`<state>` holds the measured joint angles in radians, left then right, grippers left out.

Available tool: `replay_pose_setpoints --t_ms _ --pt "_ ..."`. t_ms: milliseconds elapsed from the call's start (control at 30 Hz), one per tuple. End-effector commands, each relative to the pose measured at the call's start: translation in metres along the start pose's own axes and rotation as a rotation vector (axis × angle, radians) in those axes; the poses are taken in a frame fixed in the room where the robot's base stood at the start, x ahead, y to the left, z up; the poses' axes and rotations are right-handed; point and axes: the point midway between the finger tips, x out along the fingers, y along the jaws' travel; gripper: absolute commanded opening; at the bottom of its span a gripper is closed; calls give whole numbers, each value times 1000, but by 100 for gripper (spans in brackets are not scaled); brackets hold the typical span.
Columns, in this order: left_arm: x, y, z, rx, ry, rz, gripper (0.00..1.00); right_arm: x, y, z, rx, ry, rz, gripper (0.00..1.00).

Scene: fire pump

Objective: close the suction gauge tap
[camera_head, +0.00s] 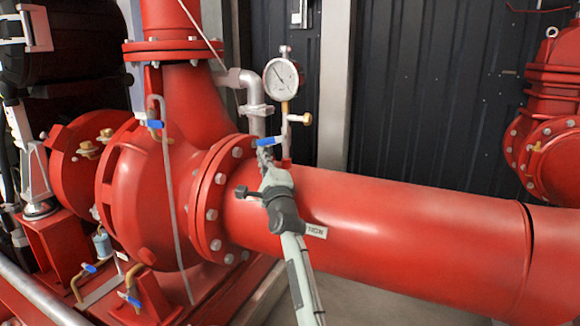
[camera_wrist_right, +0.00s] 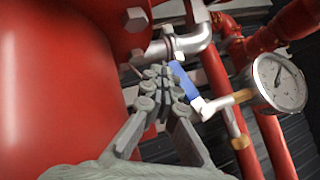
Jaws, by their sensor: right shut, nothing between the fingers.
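The suction gauge (camera_head: 281,79) is a round white dial on a thin riser above the big red horizontal pipe. Its tap has a blue lever (camera_head: 266,142) just below the dial, lying roughly level and pointing left. In the right wrist view the blue lever (camera_wrist_right: 184,82) is just right of my fingertips, with the gauge dial (camera_wrist_right: 279,82) further right. My right gripper (camera_head: 264,158) is shut and empty, its tips just below the lever in the head view. In the right wrist view the gripper (camera_wrist_right: 158,75) is beside the lever; I cannot tell whether they touch. My left gripper is not in view.
The red pipe (camera_head: 400,225) runs right beneath my right arm. The flange (camera_head: 208,200) and pump casing (camera_head: 150,195) stand left. A grey elbow pipe (camera_head: 240,80) is close behind the tap. Another blue lever (camera_head: 154,124) is on the casing. Dark wall panels (camera_head: 430,90) stand behind.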

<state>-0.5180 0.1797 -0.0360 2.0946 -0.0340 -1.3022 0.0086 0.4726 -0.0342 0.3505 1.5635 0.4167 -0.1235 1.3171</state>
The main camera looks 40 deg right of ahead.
Motion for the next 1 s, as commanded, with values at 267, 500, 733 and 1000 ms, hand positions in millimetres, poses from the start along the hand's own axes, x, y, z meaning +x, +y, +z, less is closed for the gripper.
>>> replay_pose_setpoints --t_ms 267,500,733,1000 --pt "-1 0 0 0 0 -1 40 -2 0 0 7 0 -8 0" --pt "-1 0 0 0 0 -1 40 -35 2 0 7 1 -5 0" --pt "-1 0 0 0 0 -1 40 -67 1 -1 7 1 -7 0" --pt "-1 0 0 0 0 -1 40 -75 0 0 8 1 -8 0"
